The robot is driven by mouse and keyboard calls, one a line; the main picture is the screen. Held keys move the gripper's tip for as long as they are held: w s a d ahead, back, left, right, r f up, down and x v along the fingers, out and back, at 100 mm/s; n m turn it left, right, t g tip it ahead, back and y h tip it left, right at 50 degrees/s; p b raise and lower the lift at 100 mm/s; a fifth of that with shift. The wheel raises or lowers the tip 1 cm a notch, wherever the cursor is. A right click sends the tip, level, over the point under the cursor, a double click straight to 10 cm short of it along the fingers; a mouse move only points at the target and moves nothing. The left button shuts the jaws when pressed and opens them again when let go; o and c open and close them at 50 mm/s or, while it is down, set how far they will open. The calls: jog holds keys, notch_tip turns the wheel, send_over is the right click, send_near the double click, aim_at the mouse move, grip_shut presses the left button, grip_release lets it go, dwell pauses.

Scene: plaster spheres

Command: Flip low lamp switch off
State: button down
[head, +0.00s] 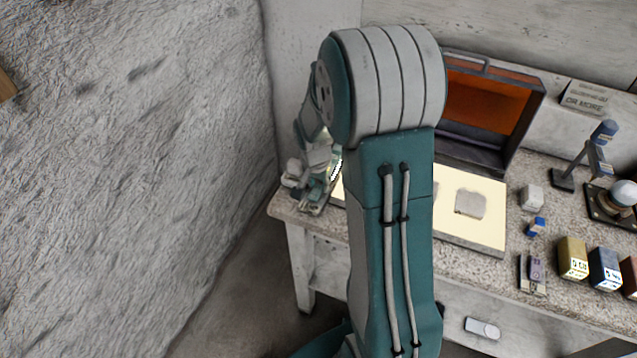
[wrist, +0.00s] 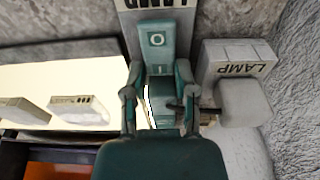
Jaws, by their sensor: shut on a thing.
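My gripper (wrist: 158,78) shows in the wrist view with one teal finger on each side of a teal piece marked "O" (wrist: 157,40). It is shut on what appears to be the lamp switch; the contact is partly hidden by the fingers. A dark lever (wrist: 206,109) sticks out to the right beside the right finger. A grey block labelled LAMP (wrist: 236,68) stands to the right, with a pale rounded block (wrist: 245,102) in front. In the head view my gripper (head: 313,190) is at the table's left end, small and partly unclear.
A bright cream panel (head: 488,225) lies on the speckled table (head: 525,170) with a pale piece (head: 470,204) on it. An open orange-lined case (head: 490,100) stands behind. Several small boxes (head: 573,258) are at right. A rough wall (head: 130,150) is close on the left.

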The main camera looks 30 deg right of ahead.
jog(key=shift+s+a+r+t+h, duration=0.1)
jog(key=shift+s+a+t+h, duration=0.1)
jog(key=shift+t+h, duration=0.55)
jog(key=shift+h, duration=0.35)
jog(key=shift+c, duration=2)
grip_release()
jog(key=v, duration=1.2)
jog(key=shift+w, duration=0.1)
